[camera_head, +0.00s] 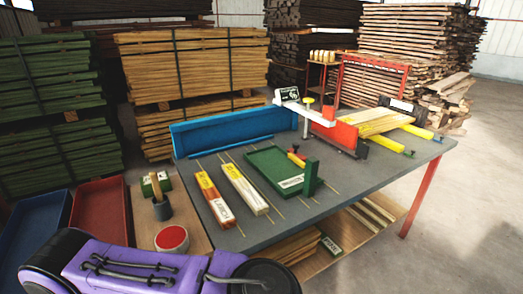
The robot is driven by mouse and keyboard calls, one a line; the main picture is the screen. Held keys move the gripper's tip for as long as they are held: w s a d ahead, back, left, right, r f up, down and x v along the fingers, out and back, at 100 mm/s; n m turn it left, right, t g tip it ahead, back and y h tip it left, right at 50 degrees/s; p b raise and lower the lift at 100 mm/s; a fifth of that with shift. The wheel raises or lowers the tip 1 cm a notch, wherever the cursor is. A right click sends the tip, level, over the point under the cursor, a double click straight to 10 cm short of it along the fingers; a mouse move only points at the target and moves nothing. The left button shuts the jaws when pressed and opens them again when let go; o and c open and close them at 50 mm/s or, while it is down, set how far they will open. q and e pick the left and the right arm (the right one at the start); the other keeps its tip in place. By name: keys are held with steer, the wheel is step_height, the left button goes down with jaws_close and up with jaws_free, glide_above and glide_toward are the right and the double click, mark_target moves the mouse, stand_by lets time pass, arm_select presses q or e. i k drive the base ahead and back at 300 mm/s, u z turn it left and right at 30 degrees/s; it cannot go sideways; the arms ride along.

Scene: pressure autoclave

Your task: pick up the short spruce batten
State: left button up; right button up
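Two labelled battens lie side by side on the grey table (320,215). The nearer, left one is an orange-brown batten (216,203) with a yellow end. To its right is a pale cream batten (244,188), slightly longer, with yellow label marks. The pale colour suggests spruce, but I cannot read the labels to tell which batten is the short spruce one. Both lie flat across thin strips, and nothing holds them. A purple link of my arm crosses the bottom left. Neither of my grippers is in view.
A green tray (262,165) with a green upright block (311,177) lies right of the battens. A blue panel (228,131) stands behind. Yellow boards and clamps (383,128) are at the right. A red-topped tin (172,238) and red tray (101,209) are at left.

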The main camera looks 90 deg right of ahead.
mark_target(256, 204)
steer(key=z, duration=2.65)
